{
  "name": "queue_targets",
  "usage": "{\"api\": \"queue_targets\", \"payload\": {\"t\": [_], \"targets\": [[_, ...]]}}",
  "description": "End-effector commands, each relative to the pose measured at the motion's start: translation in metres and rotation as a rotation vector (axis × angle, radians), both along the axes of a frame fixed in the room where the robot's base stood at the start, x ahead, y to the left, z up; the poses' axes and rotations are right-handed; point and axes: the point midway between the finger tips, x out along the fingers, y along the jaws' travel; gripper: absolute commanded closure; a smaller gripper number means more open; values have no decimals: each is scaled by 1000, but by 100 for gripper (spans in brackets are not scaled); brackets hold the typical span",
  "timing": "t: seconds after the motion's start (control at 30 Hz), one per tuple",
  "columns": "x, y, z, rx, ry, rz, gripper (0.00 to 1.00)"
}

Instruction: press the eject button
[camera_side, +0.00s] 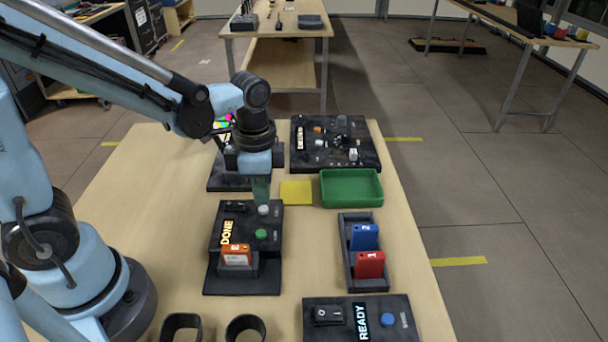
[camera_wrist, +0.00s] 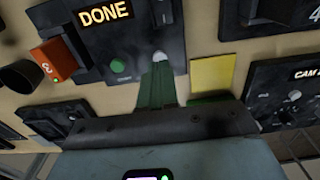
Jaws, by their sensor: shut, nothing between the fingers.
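A black device (camera_side: 215,268) with a lit DONE display stands on the table; in the wrist view its display (camera_wrist: 105,14) is at the top. An orange cartridge marked 3 (camera_side: 236,255) sits in its slot and shows in the wrist view (camera_wrist: 53,60). The device has a green button (camera_side: 261,234) and a pale grey button (camera_side: 263,210); their small labels are unreadable. The grey button (camera_wrist: 159,57) is just past my fingertips in the wrist view. My gripper (camera_side: 261,200), with green fingers shut and empty, points down at the grey button. I cannot tell whether they touch.
A rack (camera_side: 347,275) holds blue and red cartridges. A green tray (camera_side: 351,188), a yellow pad (camera_side: 296,192) and a black control panel (camera_side: 365,165) lie behind. A READY switch box (camera_side: 340,331) and two dark rings (camera_side: 245,325) are at the front.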

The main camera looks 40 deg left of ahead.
Motion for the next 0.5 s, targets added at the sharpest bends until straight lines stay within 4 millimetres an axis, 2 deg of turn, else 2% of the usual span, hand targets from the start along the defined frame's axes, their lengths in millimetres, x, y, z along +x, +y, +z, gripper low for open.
{"api": "queue_targets", "payload": {"t": [0.2, 0.5], "targets": [[0, 0, -15, -1, -1, 0, 100], [0, 0, -19, -1, -1, 0, 100]]}}
